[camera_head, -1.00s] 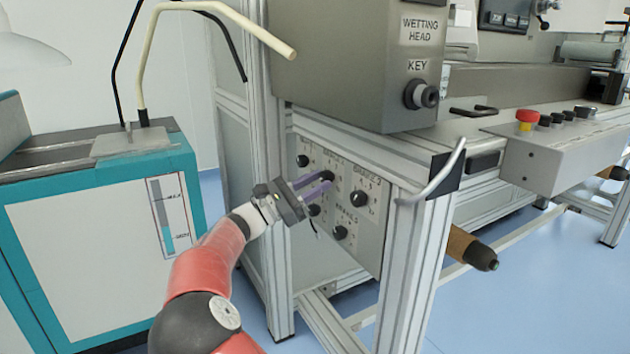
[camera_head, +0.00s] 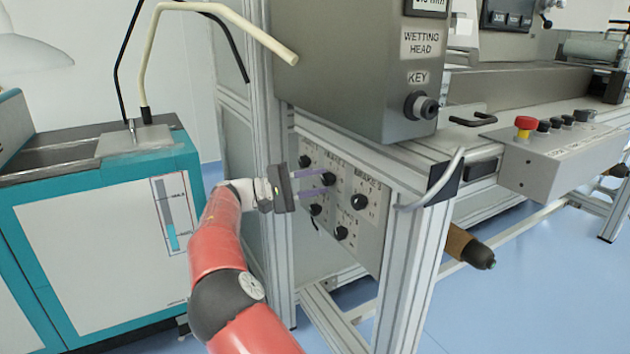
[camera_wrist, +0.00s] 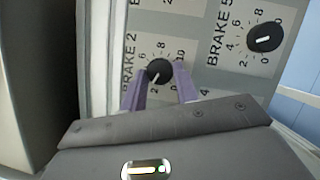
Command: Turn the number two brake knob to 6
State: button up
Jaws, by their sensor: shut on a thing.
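The number two brake knob (camera_wrist: 158,72) is a round black knob with a white pointer mark, on a grey panel with a printed dial and the label BRAKE 2. In the wrist view its mark points down and to the left; the fingers hide part of the dial, so I cannot read the number it points at. My gripper (camera_wrist: 159,80) has its two purple fingers on either side of this knob, shut on it. In the head view my gripper (camera_head: 327,182) reaches the panel from the left, with the knob (camera_head: 328,179) between its fingertips.
Other black knobs share the panel, among them the brake 5 knob (camera_wrist: 264,37) on the right. A metal frame post (camera_head: 411,270) stands right of the panel, with a curved handle (camera_head: 440,182). The wetting head box (camera_head: 345,65) overhangs above. A teal cabinet (camera_head: 100,240) stands left.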

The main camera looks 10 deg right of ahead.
jog(key=m+y, duration=0.1)
jog(key=m, duration=0.3)
jog(key=shift+r+m+g+y, duration=0.15)
jog(key=shift+m+g+y, duration=0.15)
jog(key=shift+y, duration=0.1)
jog(key=m+y+b, duration=0.1)
jog(key=m, duration=0.2)
jog(key=shift+r+m+t+y, duration=0.1)
jog(key=shift+m+t+y, duration=0.3)
jog(key=m+t+y+b, duration=0.1)
jog(key=m+b, duration=0.1)
jog(key=m+t+b, duration=0.1)
jog(key=m+b, duration=0.1)
jog(key=b, duration=0.1)
jog(key=shift+s+r+m+y, duration=0.1)
jog(key=shift+s+m+y, duration=0.1)
jog(key=shift+m+y, duration=0.15)
jog(key=shift+s+r+m+t+y+b, duration=0.15)
jog(key=shift+m+t+y+b, duration=0.35)
jog(key=shift+m+b, duration=0.6)
jog(key=shift+r, duration=0.1)
jog(key=o, duration=1)
